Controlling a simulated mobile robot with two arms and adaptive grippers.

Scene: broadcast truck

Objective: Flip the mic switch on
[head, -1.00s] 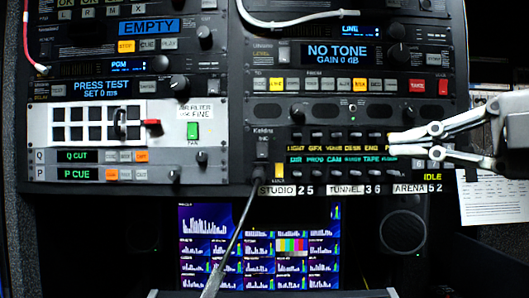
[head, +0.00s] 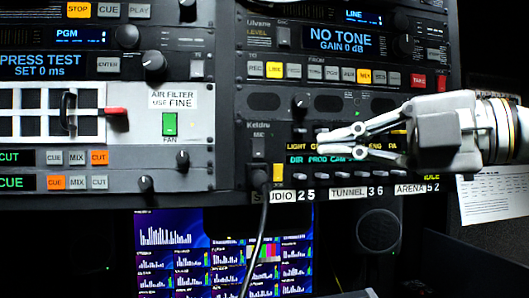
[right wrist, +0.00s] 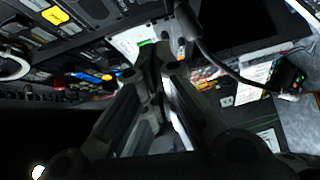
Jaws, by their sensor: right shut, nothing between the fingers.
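The intercom panel labelled Keldra (head: 244,180) is low in the right-hand rack in the head view. A small dark mic switch (head: 258,141), marked MIC, is at its left end. Its on or off position is too small to tell. My right gripper (head: 322,142) comes in from the right, fingers shut and empty. Its tips are in front of the panel's button rows, right of the mic switch and apart from it. They cover part of the labels. In the right wrist view the shut fingers (right wrist: 162,52) point at the rack. My left gripper is not in view.
A black cable (head: 262,225) is plugged in below the mic switch and hangs down. A yellow button (head: 278,173) is beside the plug. The NO TONE unit (head: 342,40) is above, the green fan switch (head: 169,124) left, and a monitor (head: 215,250) below.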

